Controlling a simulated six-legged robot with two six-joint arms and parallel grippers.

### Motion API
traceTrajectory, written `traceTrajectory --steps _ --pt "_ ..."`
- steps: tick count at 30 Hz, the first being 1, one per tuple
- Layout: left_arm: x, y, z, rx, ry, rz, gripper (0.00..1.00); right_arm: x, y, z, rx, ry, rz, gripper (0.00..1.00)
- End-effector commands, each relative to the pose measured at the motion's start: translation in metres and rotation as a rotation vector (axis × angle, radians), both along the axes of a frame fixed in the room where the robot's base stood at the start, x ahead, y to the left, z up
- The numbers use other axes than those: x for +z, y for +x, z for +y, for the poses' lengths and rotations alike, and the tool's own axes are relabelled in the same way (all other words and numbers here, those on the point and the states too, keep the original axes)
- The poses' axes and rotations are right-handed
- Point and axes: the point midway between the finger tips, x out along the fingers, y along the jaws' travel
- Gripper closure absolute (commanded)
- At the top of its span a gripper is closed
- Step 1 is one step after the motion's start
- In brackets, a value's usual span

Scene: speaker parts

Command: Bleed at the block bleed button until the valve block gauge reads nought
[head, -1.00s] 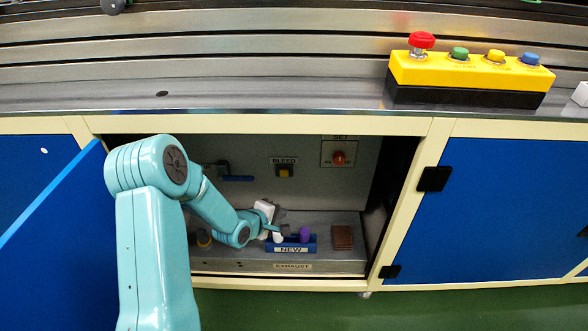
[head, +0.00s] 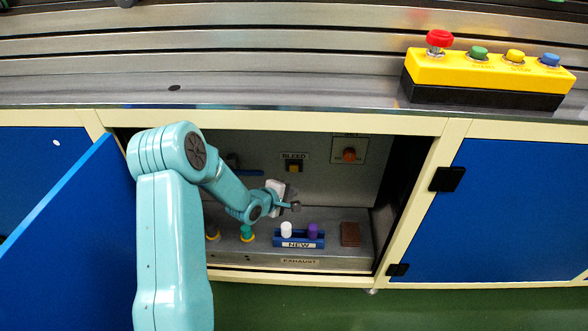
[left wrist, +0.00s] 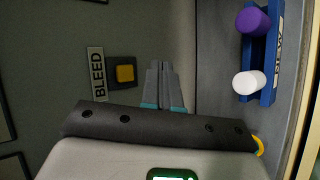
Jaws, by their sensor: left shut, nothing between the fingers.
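The block bleed button (head: 293,168) is a yellow square on a dark mount under a BLEED label, on the back wall of the open cabinet. It also shows in the left wrist view (left wrist: 125,73), left of my fingers. My left gripper (head: 295,206) is inside the cabinet, below the button and above the blue NEW holder. Its grey fingers (left wrist: 158,78) are shut with nothing between them, apart from the button in the picture. I cannot make out the valve block gauge or its reading. My right gripper is not in view.
A blue NEW holder (head: 298,244) with a white and a purple piece stands on the cabinet ledge, beside a brown block (head: 350,234). An orange-red knob (head: 348,155) is right of the button. An open blue door (head: 70,225) stands left of my arm.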

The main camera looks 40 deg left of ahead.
Motion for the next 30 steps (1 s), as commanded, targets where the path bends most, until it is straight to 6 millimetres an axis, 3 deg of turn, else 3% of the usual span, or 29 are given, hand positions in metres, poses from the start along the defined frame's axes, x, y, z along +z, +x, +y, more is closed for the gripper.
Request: traceTrajectory --steps 12,30 --pt "0.002 0.043 0.035 -0.004 0.000 0.000 1.00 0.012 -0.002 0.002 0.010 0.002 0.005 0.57" --pt "0.000 0.049 0.041 -0.002 0.000 0.001 1.00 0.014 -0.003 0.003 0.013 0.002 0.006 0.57"
